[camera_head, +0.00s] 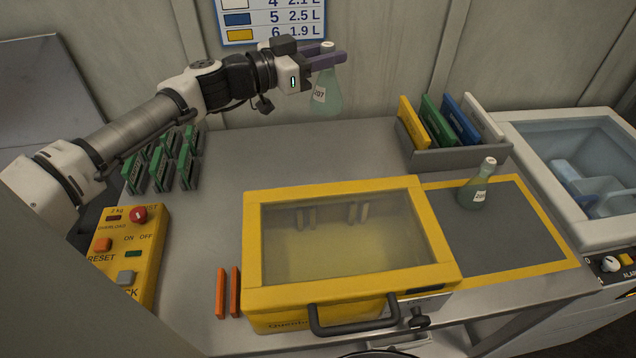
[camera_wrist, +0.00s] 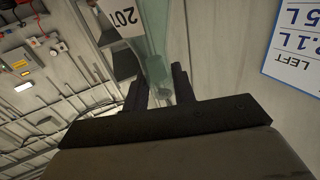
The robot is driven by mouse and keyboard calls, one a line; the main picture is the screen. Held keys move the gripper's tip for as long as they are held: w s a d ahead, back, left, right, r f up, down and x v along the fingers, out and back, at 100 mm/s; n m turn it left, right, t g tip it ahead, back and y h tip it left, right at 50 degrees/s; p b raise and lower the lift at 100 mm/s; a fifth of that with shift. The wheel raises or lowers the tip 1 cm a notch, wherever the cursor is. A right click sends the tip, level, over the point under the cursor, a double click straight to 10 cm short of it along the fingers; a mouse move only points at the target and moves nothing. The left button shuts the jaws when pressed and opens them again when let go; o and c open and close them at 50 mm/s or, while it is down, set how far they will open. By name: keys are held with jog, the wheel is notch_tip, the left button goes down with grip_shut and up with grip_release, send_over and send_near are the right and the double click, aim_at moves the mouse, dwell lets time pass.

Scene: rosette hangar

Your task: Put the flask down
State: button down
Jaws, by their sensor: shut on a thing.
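My gripper (camera_head: 328,57) is shut on the neck of a green-tinted glass flask (camera_head: 328,98). The flask hangs upright in the air above the back of the grey table. Its white label seems to read 207. In the wrist view the dark fingers (camera_wrist: 161,88) close around the neck of the flask (camera_wrist: 156,25), and part of the label shows upside down. A second, similar flask (camera_head: 477,192) stands upright on a dark mat with a yellow border (camera_head: 520,240) at the right of the table. I cannot read its label surely.
A yellow box with a clear lid and dark handle (camera_head: 432,235) fills the front middle. A grey rack (camera_head: 455,155) of coloured plates stands back right, beside an open-topped white unit (camera_head: 545,185). Green blocks (camera_head: 160,165) and a yellow control box (camera_head: 150,245) stand left. Table (camera_head: 290,155) back-centre is clear.

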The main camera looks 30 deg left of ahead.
jog(key=shift+s+a, duration=0.3)
jog(key=shift+a, duration=0.65)
jog(key=shift+f, duration=0.2)
notch_tip(320, 180, down, 19)
jog(key=b, duration=1.9)
jog(key=shift+f, duration=0.2)
jog(key=shift+f, duration=0.1)
jog(key=c, duration=1.1)
grip_release()
jog(key=shift+f, duration=0.15)
jog(key=shift+c, duration=0.2)
